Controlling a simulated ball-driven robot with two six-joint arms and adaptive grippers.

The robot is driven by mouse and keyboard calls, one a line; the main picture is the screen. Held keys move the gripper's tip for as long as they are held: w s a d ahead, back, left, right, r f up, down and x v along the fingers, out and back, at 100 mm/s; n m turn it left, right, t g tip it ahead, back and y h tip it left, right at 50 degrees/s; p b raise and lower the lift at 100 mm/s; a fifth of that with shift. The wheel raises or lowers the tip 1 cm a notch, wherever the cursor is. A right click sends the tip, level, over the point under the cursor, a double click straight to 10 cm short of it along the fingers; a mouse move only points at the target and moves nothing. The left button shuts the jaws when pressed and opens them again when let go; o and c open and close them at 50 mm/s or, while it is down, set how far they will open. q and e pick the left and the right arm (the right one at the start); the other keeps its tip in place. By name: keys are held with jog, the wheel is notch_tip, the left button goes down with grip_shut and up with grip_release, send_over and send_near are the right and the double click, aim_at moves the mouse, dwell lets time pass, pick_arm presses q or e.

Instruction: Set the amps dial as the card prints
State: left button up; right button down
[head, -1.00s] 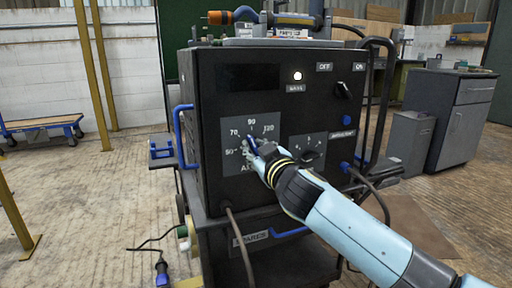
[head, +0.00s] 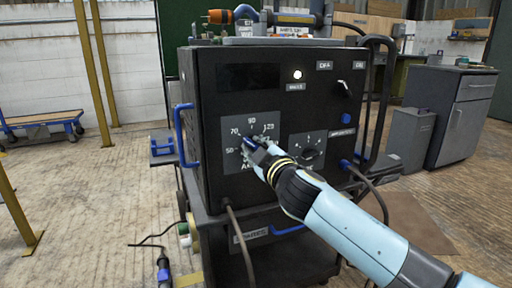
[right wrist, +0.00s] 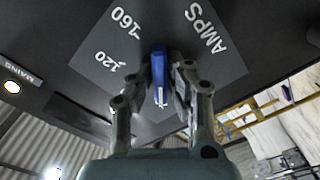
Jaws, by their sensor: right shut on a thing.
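The amps dial is a blue knob (right wrist: 158,75) with a white line on it, on a grey scale plate (head: 233,134) at the lower left of the black machine's front. The head view reads 50, 70, 90 and 120 on the plate; the right wrist view shows 120, 160 and AMPS. My right gripper (head: 254,147) is at the dial, and in the right wrist view its two fingers (right wrist: 158,78) are shut on the knob's sides. It hides most of the dial in the head view, so I cannot tell which number the line meets. My left gripper is out of view.
The machine (head: 212,90) also has a smaller dial (head: 308,155), an OFF/ON switch (head: 343,88) and a lit mains lamp (head: 297,74). Small white labelled items (head: 290,31) lie on top, their print unreadable. Cables hang at the front. A grey cabinet (head: 452,115) stands right.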

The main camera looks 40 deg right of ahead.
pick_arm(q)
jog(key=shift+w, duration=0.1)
pick_arm(e)
jog(key=c, duration=1.4)
grip_release()
jog(key=shift+o, duration=0.3)
jog(key=shift+s+a, duration=0.1)
jog(key=shift+s, duration=0.1)
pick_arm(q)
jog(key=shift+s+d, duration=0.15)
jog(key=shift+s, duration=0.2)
pick_arm(e)
jog(key=v, duration=1.1)
jog(key=shift+s, duration=0.25)
